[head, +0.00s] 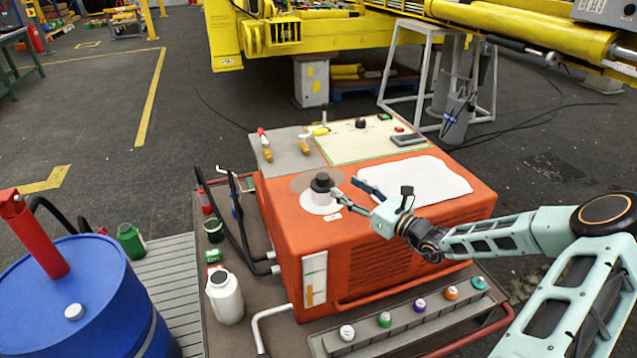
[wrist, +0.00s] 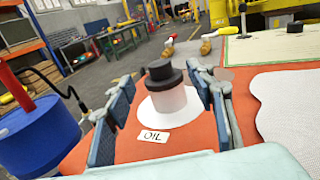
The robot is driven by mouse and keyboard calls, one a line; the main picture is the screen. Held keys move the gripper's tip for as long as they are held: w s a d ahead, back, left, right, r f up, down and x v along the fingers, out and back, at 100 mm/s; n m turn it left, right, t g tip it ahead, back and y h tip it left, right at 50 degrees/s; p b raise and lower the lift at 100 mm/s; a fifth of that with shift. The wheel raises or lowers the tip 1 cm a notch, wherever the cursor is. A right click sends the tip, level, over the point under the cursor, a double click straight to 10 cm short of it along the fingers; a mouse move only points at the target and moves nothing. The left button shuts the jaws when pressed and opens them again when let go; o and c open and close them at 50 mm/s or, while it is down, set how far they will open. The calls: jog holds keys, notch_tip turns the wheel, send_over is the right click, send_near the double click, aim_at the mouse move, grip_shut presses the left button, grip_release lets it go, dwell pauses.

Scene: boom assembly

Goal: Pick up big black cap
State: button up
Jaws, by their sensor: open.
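The big black cap (head: 321,183) sits upright on a white cylindrical neck (head: 319,202) on top of the orange machine (head: 285,225). In the wrist view the cap (wrist: 165,73) is in the middle, above the white neck (wrist: 168,101), with an "OIL" label (wrist: 153,136) in front of it. My gripper (head: 348,188) is open and empty, just right of the cap in the head view. In the wrist view my gripper (wrist: 161,76) has one finger on each side of the cap and neck, with visible gaps. I cannot tell whether the fingertips reach the cap's depth.
A smaller black knob (head: 361,123) is on the cream panel (head: 372,140) behind. A white sheet (head: 415,181) covers the machine's right top. A blue barrel (head: 75,300) is left.

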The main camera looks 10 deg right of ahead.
aim_at(327, 180)
jog(key=x, duration=0.5)
jog(key=shift+a+f, duration=0.1)
jog(key=w+a, duration=0.1)
jog(key=w+a+f+b, duration=0.1)
jog(key=w, duration=0.1)
jog(key=shift+w+a, duration=0.3)
jog(key=shift+a, duration=0.05)
jog(key=shift+w+a, duration=0.15)
jog(key=shift+w, duration=0.15)
jog(key=c, duration=1.4)
jog(key=shift+o, duration=0.2)
jog(key=shift+r, duration=0.15)
